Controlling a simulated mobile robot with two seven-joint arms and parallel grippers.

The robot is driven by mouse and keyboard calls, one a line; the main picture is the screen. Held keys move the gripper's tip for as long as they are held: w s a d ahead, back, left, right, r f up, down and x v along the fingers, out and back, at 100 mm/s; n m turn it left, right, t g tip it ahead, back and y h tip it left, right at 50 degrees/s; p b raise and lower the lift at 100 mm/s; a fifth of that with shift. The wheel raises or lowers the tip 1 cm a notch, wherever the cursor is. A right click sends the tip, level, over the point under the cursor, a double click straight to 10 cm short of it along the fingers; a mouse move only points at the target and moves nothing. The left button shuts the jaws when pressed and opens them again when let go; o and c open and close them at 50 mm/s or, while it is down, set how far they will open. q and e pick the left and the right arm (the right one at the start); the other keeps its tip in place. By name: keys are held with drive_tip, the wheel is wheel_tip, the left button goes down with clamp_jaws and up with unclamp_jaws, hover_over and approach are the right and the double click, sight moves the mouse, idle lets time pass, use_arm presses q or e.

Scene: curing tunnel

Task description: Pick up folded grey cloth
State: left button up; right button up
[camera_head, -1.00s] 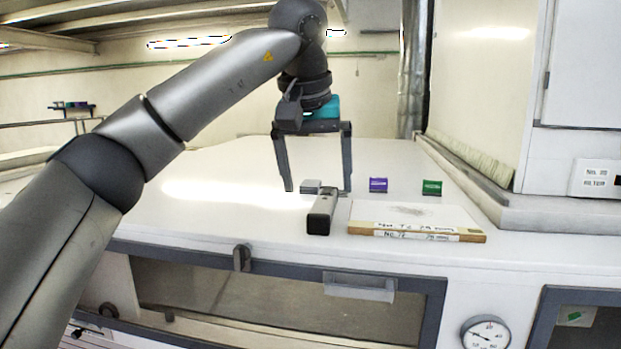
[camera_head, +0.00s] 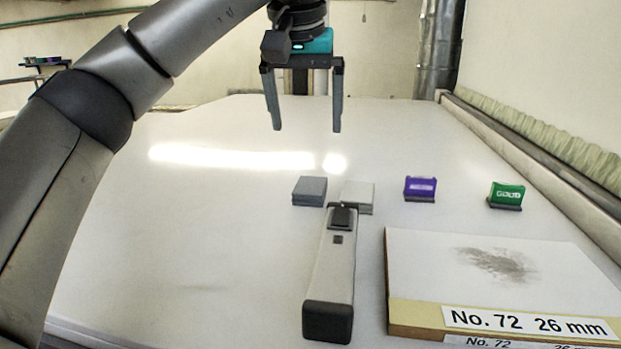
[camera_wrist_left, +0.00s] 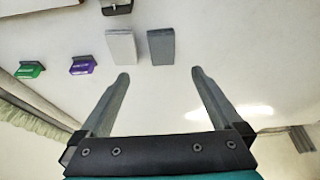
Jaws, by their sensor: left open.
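A small dark grey folded square (camera_head: 310,190), which looks like the folded grey cloth, lies flat on the white top. A paler grey square (camera_head: 358,194) lies close on its right. My left gripper (camera_head: 307,129) is open and empty, its fingers pointing down above and behind the two squares. In the left wrist view the dark square (camera_wrist_left: 161,46) lies just beyond the gap between my open fingertips (camera_wrist_left: 160,73), and the pale square (camera_wrist_left: 121,46) is beside it. My right gripper is not in view.
A long grey handheld device (camera_head: 331,270) lies just in front of the pale square. A purple stamp (camera_head: 420,188) and a green stamp (camera_head: 506,195) stand to the right. A panel labelled No. 72 (camera_head: 440,255) lies at the front right. The top's left side is clear.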

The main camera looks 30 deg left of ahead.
use_arm(q)
approach(310, 188)
drive_tip(key=shift+d+x, duration=0.2)
drive_tip(key=shift+x, duration=1.9)
drive_tip(key=shift+a+p+x, duration=0.2)
drive_tip(key=shift+p+x, duration=0.1)
drive_tip(key=shift+x, duration=2.05)
drive_tip(key=c, duration=1.3)
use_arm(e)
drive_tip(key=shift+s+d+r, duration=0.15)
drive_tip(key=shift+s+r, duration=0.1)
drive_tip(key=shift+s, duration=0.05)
